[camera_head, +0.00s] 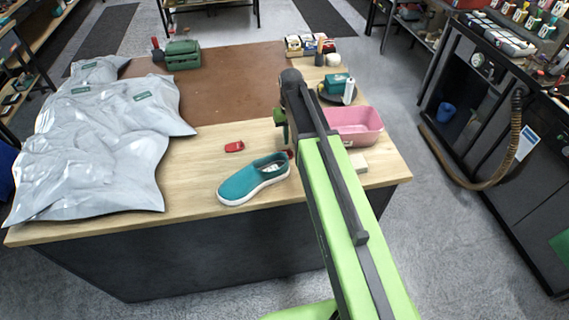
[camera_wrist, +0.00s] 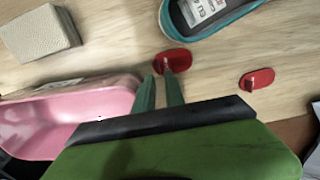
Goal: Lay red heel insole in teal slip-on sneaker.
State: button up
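The teal slip-on sneaker (camera_head: 247,184) stands on the wooden table near its front edge, with its opening up. In the wrist view its open end (camera_wrist: 226,26) shows a white label inside. One red heel insole (camera_head: 235,147) lies flat behind the sneaker; it also shows in the wrist view (camera_wrist: 257,79). A second red insole (camera_wrist: 175,60) lies just beyond my fingertips, partly overlapped by one finger. In the head view only a little of it shows beside my arm. My gripper (camera_wrist: 157,78) is open, with a narrow gap between its fingers and nothing visible held.
A pink tub (camera_head: 355,124) stands right of my arm, with a beige block (camera_head: 358,162) in front of it. Silver-grey bags (camera_head: 100,150) cover the table's left side. A brown mat (camera_head: 235,85) lies behind. Bare wood surrounds the sneaker.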

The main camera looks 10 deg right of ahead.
notch_tip(320, 180, down, 6)
jog(key=b, duration=0.5)
jog(key=shift+s+d+r, duration=0.1)
jog(key=shift+r, duration=0.35)
grip_shut()
notch_tip(320, 180, up, 18)
jog(key=p, duration=1.8)
